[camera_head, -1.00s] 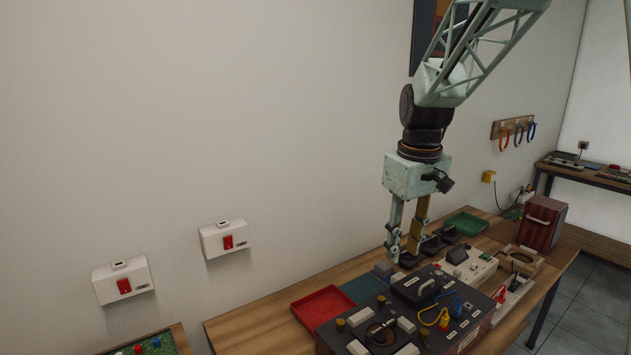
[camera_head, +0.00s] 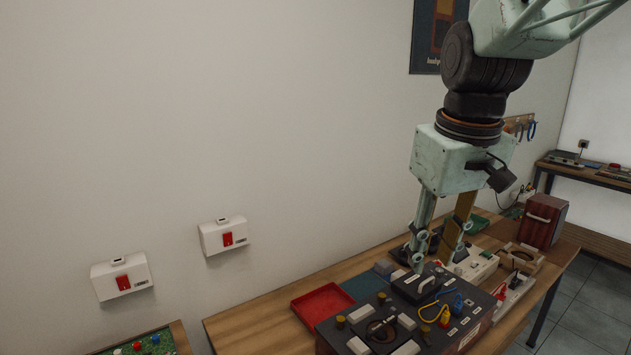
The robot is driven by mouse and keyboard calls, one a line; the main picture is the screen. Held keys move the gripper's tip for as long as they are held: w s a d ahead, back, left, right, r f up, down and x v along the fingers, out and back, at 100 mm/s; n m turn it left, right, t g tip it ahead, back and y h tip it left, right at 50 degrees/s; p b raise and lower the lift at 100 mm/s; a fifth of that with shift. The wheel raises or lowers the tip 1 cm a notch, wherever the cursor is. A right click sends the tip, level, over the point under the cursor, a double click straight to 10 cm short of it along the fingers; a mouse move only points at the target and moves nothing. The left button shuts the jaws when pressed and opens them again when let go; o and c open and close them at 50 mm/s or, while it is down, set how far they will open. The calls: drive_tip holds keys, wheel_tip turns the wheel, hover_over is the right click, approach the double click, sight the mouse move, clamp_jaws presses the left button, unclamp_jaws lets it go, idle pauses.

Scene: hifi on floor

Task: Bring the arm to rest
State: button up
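My arm hangs down from the upper right of the head camera view, with a pale green gripper body below a dark wrist. My gripper (camera_head: 432,263) points down over the workbench, in front of the black panel box (camera_head: 365,318) or above its back part; the exact height is hard to tell. Its two fingers stand apart, and I see nothing held between them. The fingers hide part of the bench things behind them.
The wooden bench (camera_head: 250,325) carries a red tray (camera_head: 322,304), a green tray (camera_head: 478,224), a white device (camera_head: 480,265) and a brown wooden box (camera_head: 543,220). Two white wall boxes with red switches (camera_head: 223,237) (camera_head: 122,277) hang at left. The space before the wall is free.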

drive_tip(key=s+f+m+t+b, duration=0.1)
drive_tip(key=s+m+b, duration=0.1)
drive_tip(key=s, duration=2.3)
drive_tip(key=shift+f+m+t, duration=0.3)
drive_tip(key=shift+m+t, duration=0.1)
drive_tip(key=shift+m, duration=0.2)
drive_tip(key=shift+w, duration=0.1)
idle(0.9)
